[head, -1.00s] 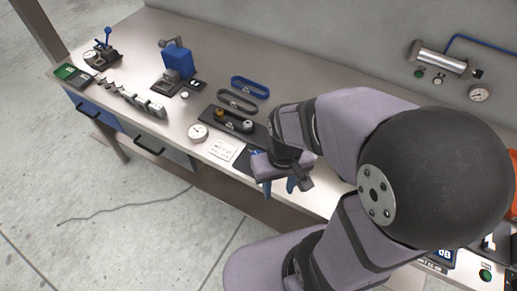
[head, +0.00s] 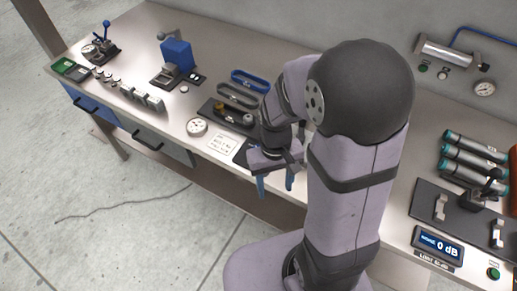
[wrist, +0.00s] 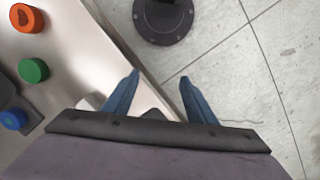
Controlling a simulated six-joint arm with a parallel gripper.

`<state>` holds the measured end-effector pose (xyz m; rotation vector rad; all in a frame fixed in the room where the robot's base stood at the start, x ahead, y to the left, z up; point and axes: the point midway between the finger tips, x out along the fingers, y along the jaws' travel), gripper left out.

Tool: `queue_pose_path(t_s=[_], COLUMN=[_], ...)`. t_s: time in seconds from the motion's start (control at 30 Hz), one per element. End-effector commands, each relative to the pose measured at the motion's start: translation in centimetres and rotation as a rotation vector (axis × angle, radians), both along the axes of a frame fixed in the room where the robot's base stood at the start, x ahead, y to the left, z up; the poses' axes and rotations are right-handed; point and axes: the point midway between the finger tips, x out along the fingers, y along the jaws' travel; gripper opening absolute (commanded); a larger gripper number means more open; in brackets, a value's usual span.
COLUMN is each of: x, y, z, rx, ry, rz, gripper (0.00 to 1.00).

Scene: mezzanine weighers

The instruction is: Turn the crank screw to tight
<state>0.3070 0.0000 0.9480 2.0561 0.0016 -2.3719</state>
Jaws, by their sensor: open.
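My gripper (head: 275,184) hangs at the bench's front edge, its blue fingers apart and empty. In the wrist view the open fingers (wrist: 159,76) point over the bench edge and floor, with nothing between them. A dark plate with pulleys (head: 228,117) lies on the bench just left of my gripper; its right end is hidden by my arm. No crank screw can be made out for certain. A black handled mechanism on a dark plate (head: 461,215) stands at the right, but I cannot tell whether it has the crank.
Two belt loops (head: 240,95) lie behind the pulley plate. A dial gauge (head: 197,127) and paper card (head: 222,144) lie near the front edge. A blue press (head: 177,57) stands farther left. Orange, green (wrist: 33,70) and blue knobs show in the wrist view.

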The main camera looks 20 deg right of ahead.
Motion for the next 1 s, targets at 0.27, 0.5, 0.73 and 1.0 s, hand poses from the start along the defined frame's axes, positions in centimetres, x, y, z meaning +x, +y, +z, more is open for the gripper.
queue_pose_path(t_s=[0.27,0.5,0.73,1.0], x=[13.3,17.1,16.3,16.2], y=[0.1,0.1,0.1,0.1], z=[0.4,3.8,3.8,3.8], rx=[0.038,0.054,0.090,0.099], ry=[-0.109,-0.160,-0.124,-0.118], rz=[0.426,0.953,1.277,1.382], gripper=[0.51,0.51,0.51,0.51])
